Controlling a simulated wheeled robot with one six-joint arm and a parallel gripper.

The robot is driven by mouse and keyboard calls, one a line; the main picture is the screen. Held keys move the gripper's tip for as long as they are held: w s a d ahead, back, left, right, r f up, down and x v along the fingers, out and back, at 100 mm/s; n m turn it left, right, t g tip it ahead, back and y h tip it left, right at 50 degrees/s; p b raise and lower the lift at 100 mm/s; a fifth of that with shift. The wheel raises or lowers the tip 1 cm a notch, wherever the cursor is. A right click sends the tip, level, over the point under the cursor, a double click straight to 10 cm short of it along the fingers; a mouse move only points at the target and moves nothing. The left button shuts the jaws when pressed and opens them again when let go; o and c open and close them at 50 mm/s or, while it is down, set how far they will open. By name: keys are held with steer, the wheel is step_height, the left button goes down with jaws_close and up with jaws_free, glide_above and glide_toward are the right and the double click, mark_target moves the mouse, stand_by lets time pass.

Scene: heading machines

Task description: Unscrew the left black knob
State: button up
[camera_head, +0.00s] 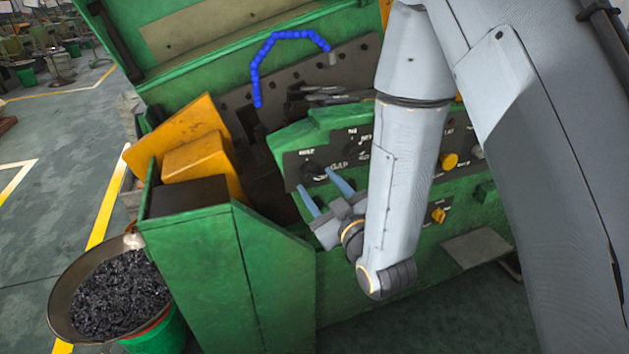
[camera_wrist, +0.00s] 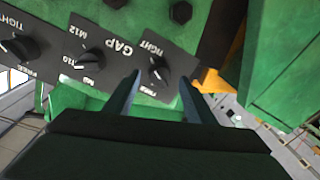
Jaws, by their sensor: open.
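The left black knob (camera_head: 311,168) sits at the left end of a dark labelled panel on the green machine. In the wrist view this knob (camera_wrist: 158,68) shows at the panel's right end, under white lettering. My gripper (camera_head: 314,179) is open, its two blue fingers pointing at the panel near that knob. In the wrist view the fingertips (camera_wrist: 160,79) lie on either side of the knob's lower part in the picture. I cannot tell how much depth separates them from it. Nothing is held.
Other black knobs (camera_wrist: 90,60) and (camera_wrist: 18,46) stand along the same panel. A yellow knob (camera_head: 449,160) and a yellow switch (camera_head: 438,214) are right of my arm. A green box (camera_head: 225,265) with yellow parts (camera_head: 200,160) stands left of my gripper. A blue hose (camera_head: 270,45) arches behind.

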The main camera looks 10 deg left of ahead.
mark_target(310, 173)
steer(key=shift+p+x, duration=0.4)
steer(key=shift+x, duration=1.05)
steer(key=c, duration=1)
steer(key=shift+c, duration=0.2)
